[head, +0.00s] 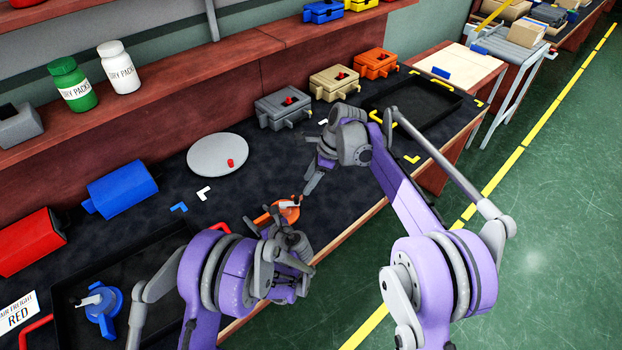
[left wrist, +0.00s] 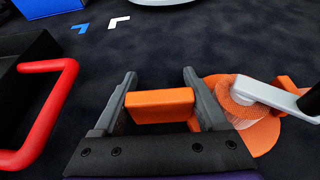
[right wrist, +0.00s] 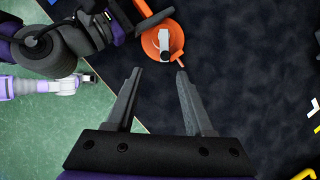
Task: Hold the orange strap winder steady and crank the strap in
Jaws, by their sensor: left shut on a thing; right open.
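The orange strap winder (head: 284,211) lies on the dark work mat near the front edge of the bench. It has a round body with a grey crank arm (left wrist: 263,97) across its top. My left gripper (left wrist: 158,92) is shut on the winder's orange handle (left wrist: 160,105), with a finger on each side of it. The winder also shows in the right wrist view (right wrist: 163,44), beyond my right gripper's fingertips. My right gripper (right wrist: 158,75) is open and empty, apart from the winder. In the head view my left gripper partly hides the winder.
A black tray with a red handle (left wrist: 55,100) stands left of my left gripper. A blue winder (head: 104,312) lies in that tray. A round grey plate (head: 218,157) and blue case (head: 122,190) are behind. Another black tray (head: 440,85) is at the right. The mat between is mostly clear.

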